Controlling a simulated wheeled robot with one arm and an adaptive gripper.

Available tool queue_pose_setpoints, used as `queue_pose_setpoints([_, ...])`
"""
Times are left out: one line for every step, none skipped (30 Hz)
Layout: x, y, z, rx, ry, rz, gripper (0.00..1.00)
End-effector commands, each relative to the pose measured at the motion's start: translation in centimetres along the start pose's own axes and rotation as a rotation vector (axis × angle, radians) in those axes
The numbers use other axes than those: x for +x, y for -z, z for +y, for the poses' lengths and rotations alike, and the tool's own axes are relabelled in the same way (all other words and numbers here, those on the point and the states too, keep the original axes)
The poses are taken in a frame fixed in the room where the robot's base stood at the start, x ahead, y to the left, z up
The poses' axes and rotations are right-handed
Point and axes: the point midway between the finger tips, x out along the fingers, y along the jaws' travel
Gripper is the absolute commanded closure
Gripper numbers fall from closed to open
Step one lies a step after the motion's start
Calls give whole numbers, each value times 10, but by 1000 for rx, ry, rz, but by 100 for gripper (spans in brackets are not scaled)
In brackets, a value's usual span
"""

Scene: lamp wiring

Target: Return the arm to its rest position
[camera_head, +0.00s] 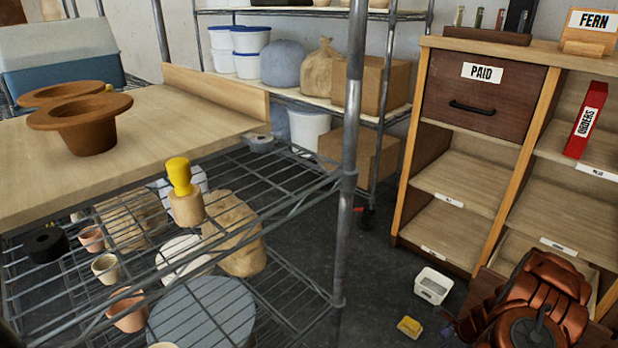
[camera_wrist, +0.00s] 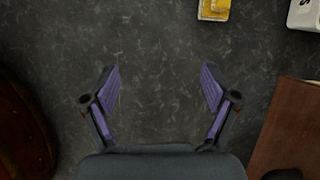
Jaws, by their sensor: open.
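My gripper (camera_wrist: 160,84) is open and empty in the wrist view, its two purple-padded fingers spread apart above the dark floor. In the head view my copper-coloured arm (camera_head: 535,305) is folded low at the bottom right, in front of the wooden shelf unit. The gripper itself is mostly hidden there behind the arm.
A wire rack (camera_head: 349,150) with pots is at the left.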

Motion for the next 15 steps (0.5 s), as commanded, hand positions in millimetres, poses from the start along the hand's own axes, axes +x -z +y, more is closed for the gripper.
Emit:
queue_pose_setpoints([-10, -11, 0, -21, -2, -6, 13])
queue_pose_setpoints([-13, -15, 0, -33, -5, -9, 13])
queue_pose_setpoints([-18, -23, 1, -51, -9, -13, 13])
queue_pose_setpoints([-22, -28, 2, -64, -11, -17, 13])
queue_pose_setpoints([-26, -34, 3, -78, -14, -20, 13])
queue_pose_setpoints([-33, -43, 4, -99, -18, -26, 13])
queue_pose_setpoints([-38, -50, 4, -116, -21, -30, 13])
queue_pose_setpoints([-44, -58, 5, -135, -24, -34, 13])
queue_pose_setpoints([-52, -68, 7, -161, -28, -40, 13])
queue_pose_setpoints([-59, -77, 9, -182, -33, -45, 13])
queue_pose_setpoints([-66, -85, 11, -204, -38, -50, 13])
queue_pose_setpoints([-77, -98, 14, -238, -46, -59, 13])
queue_pose_setpoints([-87, -110, 17, -267, -51, -66, 13])
queue_pose_setpoints([-97, -122, 20, -299, -57, -73, 13])
queue_pose_setpoints([-111, -139, 25, -343, -65, -82, 13])
